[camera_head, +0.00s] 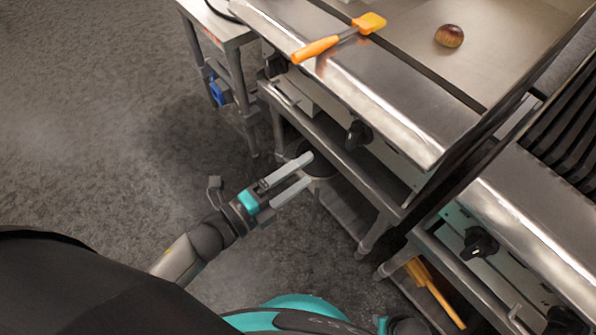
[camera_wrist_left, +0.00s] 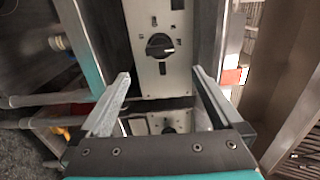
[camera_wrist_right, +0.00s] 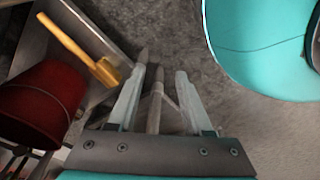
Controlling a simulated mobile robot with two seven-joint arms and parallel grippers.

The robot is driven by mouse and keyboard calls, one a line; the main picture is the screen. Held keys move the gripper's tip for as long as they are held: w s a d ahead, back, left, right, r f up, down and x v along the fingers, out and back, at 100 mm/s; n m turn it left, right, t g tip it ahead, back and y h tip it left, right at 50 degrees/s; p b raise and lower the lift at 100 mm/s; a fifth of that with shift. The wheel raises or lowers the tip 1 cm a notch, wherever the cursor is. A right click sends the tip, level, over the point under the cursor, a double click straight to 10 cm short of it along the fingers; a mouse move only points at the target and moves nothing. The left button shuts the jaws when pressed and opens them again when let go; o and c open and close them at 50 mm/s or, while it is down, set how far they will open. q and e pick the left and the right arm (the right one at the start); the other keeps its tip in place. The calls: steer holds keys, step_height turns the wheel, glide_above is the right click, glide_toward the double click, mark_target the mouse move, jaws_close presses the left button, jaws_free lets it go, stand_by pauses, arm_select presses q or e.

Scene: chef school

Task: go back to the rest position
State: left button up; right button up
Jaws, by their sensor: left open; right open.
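My left gripper (camera_head: 308,168) is open and empty in the head view, in front of the steel counter and below its front edge. In the left wrist view its two fingers (camera_wrist_left: 160,75) stand apart, facing a panel with a black knob (camera_wrist_left: 160,45). My right gripper's fingers (camera_wrist_right: 161,72) are apart in the right wrist view, low over the grey floor. A thin grey post-like shape (camera_wrist_right: 155,100) shows between them; whether it touches them I cannot tell. In the head view the right gripper cannot be made out.
A steel griddle (camera_head: 415,40) holds an orange-handled brush (camera_head: 340,38) and a brown round item (camera_head: 449,36). A grill (camera_head: 568,150) stands at the right. A yellow brush (camera_wrist_right: 80,52) and red bucket (camera_wrist_right: 42,103) are near the right gripper. The floor (camera_head: 90,130) at left is clear.

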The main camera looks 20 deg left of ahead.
arm_select(q)
steer(key=shift+s, duration=0.1)
stand_by(0.5)
